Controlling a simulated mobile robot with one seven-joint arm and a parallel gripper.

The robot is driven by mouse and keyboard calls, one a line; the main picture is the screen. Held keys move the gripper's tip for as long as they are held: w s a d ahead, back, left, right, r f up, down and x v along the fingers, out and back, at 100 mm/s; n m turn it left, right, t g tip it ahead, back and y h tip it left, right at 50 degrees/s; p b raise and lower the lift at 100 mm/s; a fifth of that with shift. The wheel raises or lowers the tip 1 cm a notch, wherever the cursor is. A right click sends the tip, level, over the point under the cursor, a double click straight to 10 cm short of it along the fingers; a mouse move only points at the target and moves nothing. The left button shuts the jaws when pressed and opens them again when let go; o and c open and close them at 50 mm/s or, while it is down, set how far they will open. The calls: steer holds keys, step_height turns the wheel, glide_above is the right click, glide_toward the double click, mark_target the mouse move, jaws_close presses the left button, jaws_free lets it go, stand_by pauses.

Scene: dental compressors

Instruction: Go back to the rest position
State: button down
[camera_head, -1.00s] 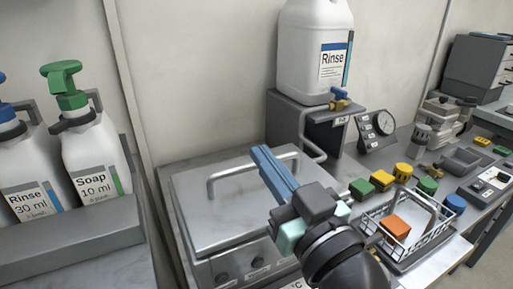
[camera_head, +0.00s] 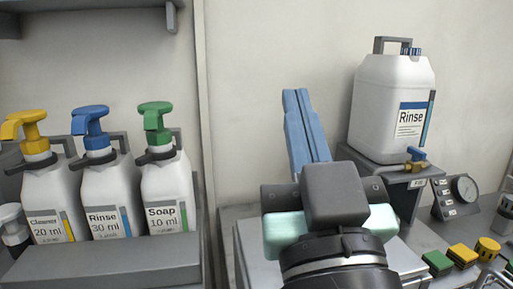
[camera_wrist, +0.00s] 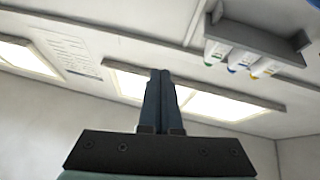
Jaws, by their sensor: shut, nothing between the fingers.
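My gripper (camera_head: 296,92) stands raised in the middle of the head view, its two blue fingers together and pointing up. Nothing is between them. In the wrist view the gripper (camera_wrist: 160,74) also shows with its fingers side by side, against the ceiling and bright light panels. It is apart from every object. It stands in front of the grey metal unit (camera_head: 410,262), hiding most of it, and left of the white Rinse canister (camera_head: 385,115).
Cleaner (camera_head: 52,195), Rinse (camera_head: 108,195) and Soap (camera_head: 165,190) pump bottles stand in a grey holder at left.

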steer(key=s+a+r+m+t+h+p, duration=0.1)
steer(key=s+a+r+t+h+p, duration=0.25)
steer(key=r, duration=0.75)
step_height(320, 180, up, 20)
steer(key=s+y+p, duration=0.1)
steer(key=y+p, duration=0.1)
steer(key=p, duration=1.7)
steer(key=shift+a+r+p, duration=0.25)
steer(key=shift+a+p, duration=0.1)
steer(key=shift+p, duration=0.05)
steer(key=shift+s, duration=0.1)
